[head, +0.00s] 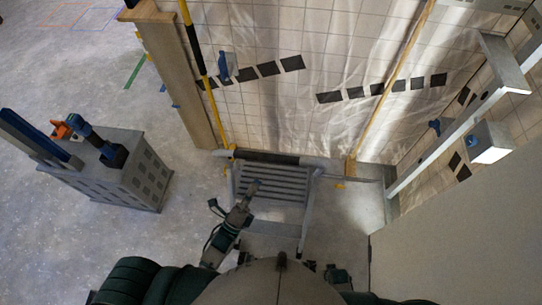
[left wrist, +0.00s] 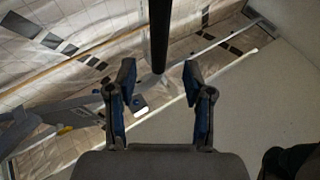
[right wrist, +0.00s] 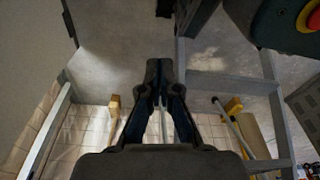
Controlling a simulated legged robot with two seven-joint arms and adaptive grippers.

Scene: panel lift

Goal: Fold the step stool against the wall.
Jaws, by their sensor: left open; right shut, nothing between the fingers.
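The grey step stool (head: 272,184) stands unfolded near the tiled wall (head: 300,40), with a slatted step and a dark strip along its far top edge. My left gripper (head: 254,187) is over the slatted part in the head view. In the left wrist view my left gripper (left wrist: 158,76) is open, and a dark bar (left wrist: 159,35) runs between its fingertips; contact cannot be told. My right gripper (right wrist: 159,68) is shut and empty in the right wrist view, beside the stool's grey frame (right wrist: 230,82). I cannot make out its fingers in the head view.
A grey cabinet (head: 125,175) with blue and orange items on top stands at the left. Yellow poles (head: 195,45) stand against the wall. A metal frame (head: 455,135) and a pale panel (head: 450,225) bound the right side. Floor (head: 60,225) at the left is clear.

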